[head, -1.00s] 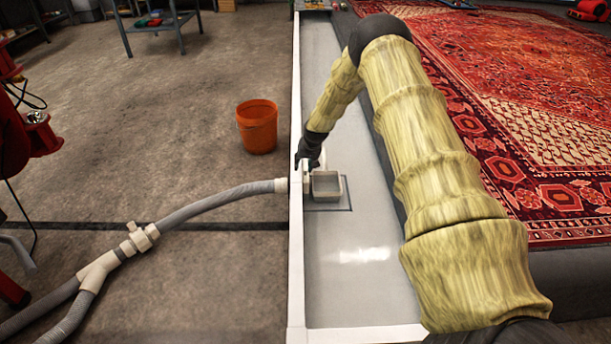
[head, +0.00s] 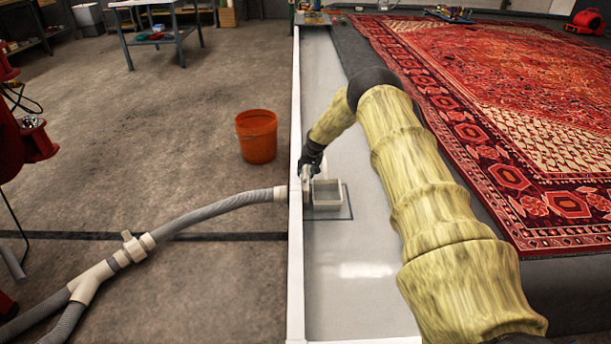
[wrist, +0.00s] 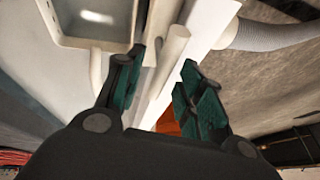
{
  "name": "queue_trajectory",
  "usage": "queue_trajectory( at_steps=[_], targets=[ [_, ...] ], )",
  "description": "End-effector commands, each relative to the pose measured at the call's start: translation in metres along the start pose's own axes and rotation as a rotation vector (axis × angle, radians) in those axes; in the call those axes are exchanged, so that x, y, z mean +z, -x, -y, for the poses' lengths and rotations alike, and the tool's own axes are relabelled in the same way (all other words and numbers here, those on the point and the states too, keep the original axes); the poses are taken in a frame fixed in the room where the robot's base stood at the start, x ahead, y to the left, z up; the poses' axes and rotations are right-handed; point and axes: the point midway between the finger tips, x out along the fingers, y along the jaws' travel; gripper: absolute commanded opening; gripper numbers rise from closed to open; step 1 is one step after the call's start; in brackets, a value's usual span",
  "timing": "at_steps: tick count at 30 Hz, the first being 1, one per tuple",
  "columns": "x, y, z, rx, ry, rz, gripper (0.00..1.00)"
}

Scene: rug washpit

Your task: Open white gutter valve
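A white valve with a bar-like handle (wrist: 174,46) sits at the gutter wall beside the drain box. In the wrist view the handle lies just beyond and between my fingertips. My gripper (wrist: 163,78) is open, its two green-padded fingers apart, and I cannot tell whether either touches the handle. In the head view my gripper (head: 308,170) points down over the gutter's left wall, partly hiding the valve. The grey drain box (head: 327,194) stands right beside it on the gutter floor.
A grey hose (head: 215,208) meets the gutter wall from the left and carries another white fitting (head: 136,246). An orange bucket (head: 257,137) stands on the floor left of the gutter. A red patterned rug (head: 500,120) lies to the right.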

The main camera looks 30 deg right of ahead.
Motion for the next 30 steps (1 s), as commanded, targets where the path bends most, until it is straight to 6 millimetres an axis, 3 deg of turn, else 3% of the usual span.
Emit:
queue_trajectory(
  at_steps=[6, 18, 25, 30],
  targets=[
    [0.0, -0.019, 0.0, 0.0, 0.0, -0.001, 0.38],
    [-0.001, -0.022, 0.0, 0.0, 0.0, -0.001, 0.38],
    [-0.001, -0.022, 0.0, 0.0, 0.0, -0.001, 0.0],
    [-0.001, -0.022, 0.001, -0.001, -0.001, -0.001, 0.0]
  ],
)
